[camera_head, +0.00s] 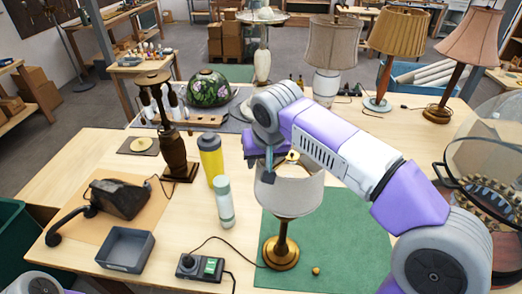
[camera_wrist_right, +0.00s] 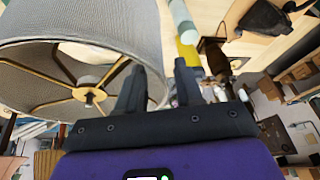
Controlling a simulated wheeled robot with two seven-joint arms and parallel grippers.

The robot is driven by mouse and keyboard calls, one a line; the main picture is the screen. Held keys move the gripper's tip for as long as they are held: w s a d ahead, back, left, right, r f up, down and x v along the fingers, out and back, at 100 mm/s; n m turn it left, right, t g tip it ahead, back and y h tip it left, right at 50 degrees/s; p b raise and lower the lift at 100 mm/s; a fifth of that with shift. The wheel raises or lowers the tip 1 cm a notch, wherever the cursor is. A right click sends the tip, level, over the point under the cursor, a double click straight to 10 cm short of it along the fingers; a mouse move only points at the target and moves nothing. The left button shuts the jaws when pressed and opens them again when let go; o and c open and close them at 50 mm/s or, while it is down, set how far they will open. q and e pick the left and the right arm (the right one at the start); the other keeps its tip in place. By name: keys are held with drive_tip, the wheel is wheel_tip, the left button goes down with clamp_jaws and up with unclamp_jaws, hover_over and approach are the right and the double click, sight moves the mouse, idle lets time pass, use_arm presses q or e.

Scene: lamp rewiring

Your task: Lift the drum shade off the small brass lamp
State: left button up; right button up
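The small brass lamp (camera_head: 282,250) stands upright on a green mat, its round base and stem showing. Its pale drum shade (camera_head: 298,196) sits on top, with a brass fitting visible at the top opening. My right gripper (camera_head: 268,172) is at the shade's left side, pointing down, partly hidden by my arm. In the right wrist view the gripper (camera_wrist_right: 158,82) has its fingers apart, and the shade (camera_wrist_right: 80,30) fills the upper left, its brass spokes showing. One finger overlaps the shade's opening and the other lies outside its edge; contact cannot be told. My left gripper is not in view.
A small brass knob (camera_head: 316,271) lies on the green mat (camera_head: 345,240). A yellow bottle (camera_head: 211,160) and a pale green bottle (camera_head: 224,203) stand left of the lamp. Other lamps stand behind.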

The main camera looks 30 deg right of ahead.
drive_tip(key=shift+x, duration=1.3)
drive_tip(key=shift+w, duration=0.1)
clamp_jaws()
drive_tip(key=shift+r, duration=0.3)
